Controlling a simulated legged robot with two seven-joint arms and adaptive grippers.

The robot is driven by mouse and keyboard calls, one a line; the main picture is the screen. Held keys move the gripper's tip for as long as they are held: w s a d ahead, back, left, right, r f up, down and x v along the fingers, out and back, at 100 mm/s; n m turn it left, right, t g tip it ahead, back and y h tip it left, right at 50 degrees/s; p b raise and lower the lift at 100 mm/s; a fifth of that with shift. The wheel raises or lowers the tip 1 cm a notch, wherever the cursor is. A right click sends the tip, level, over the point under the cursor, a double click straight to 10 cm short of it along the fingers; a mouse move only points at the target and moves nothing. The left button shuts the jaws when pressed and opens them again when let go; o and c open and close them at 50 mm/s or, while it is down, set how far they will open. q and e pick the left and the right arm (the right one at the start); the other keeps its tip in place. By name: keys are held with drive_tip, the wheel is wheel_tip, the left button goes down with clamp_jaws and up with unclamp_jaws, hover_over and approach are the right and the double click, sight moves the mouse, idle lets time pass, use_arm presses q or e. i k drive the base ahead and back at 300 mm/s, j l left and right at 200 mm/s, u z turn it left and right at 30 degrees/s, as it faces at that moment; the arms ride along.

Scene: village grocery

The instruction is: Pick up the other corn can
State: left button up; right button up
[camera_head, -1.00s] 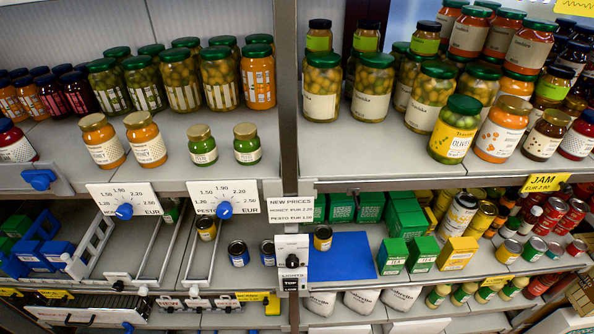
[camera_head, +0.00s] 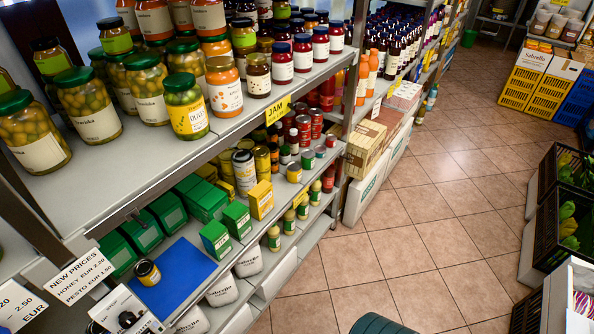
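A small can with a yellow label and dark top (camera_head: 147,272) stands upright on a blue mat (camera_head: 185,262) on the lower shelf at the left. Its label is too small to read, so I cannot tell whether it is corn. Several yellow cans (camera_head: 262,160) and smaller cans (camera_head: 293,172) stand further along the same shelf, partly behind green and yellow boxes. I cannot tell which of them hold corn. Neither my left gripper nor my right gripper shows in this view.
Jars fill the upper shelf (camera_head: 135,160) above the cans. Cardboard boxes (camera_head: 367,145) stand at the shelf's far end. Tiled floor (camera_head: 400,235) is clear in the middle. Black produce crates (camera_head: 546,225) stand at the right. A dark green round object (camera_head: 376,325) shows at the bottom edge.

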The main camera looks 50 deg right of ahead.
sight(295, 169)
drive_tip(key=z, duration=1.6)
